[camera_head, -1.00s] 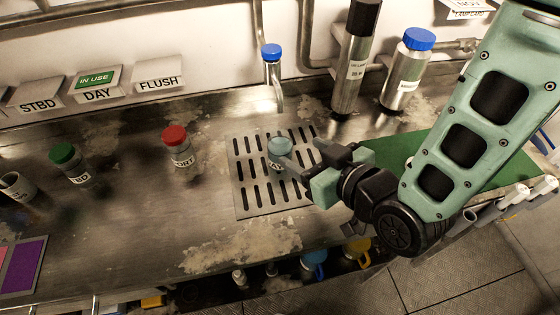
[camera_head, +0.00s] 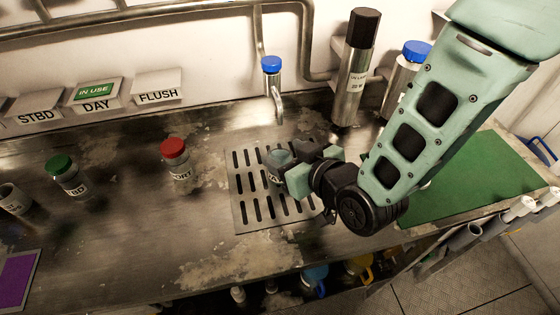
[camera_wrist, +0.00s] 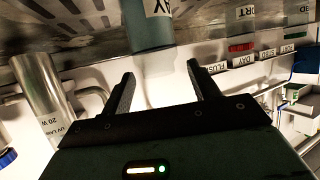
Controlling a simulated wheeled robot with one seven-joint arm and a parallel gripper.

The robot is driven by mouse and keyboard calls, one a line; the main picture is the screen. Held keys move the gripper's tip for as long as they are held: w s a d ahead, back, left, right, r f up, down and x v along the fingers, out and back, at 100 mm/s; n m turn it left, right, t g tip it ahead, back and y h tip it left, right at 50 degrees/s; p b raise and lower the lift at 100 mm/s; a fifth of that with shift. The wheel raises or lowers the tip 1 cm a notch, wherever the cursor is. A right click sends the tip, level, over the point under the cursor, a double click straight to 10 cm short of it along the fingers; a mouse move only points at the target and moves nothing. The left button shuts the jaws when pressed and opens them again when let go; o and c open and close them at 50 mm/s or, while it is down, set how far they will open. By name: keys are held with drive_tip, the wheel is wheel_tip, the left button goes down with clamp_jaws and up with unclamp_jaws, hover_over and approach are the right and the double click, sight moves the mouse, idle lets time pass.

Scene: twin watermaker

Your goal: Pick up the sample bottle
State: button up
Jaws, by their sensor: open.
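In the wrist view the bottle (camera_wrist: 150,30) hangs in from the top edge, with a label ending in "AY". My gripper (camera_head: 293,160) is open at the bottle's right side. In the wrist view its two fingers are spread wide, with the bottle just beyond the fingertips and between their lines. No finger visibly touches it there. A red-capped bottle (camera_head: 175,158) and a green-capped bottle (camera_head: 68,175) stand to the left.
A tap with a blue top (camera_head: 272,66) stands behind the plate. A tall black-topped steel cylinder (camera_head: 355,80) and a blue-capped steel bottle (camera_head: 402,85) stand behind my arm. Signs STBD, DAY and FLUSH (camera_head: 157,90) line the back wall. A green mat (camera_head: 455,180) lies at right.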

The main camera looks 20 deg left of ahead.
sight(275, 147)
drive_tip(key=shift+p+x, duration=0.35)
drive_tip(key=shift+x, duration=1.2)
drive_tip(key=shift+w, duration=0.1)
clamp_jaws()
drive_tip(key=shift+r, duration=0.25)
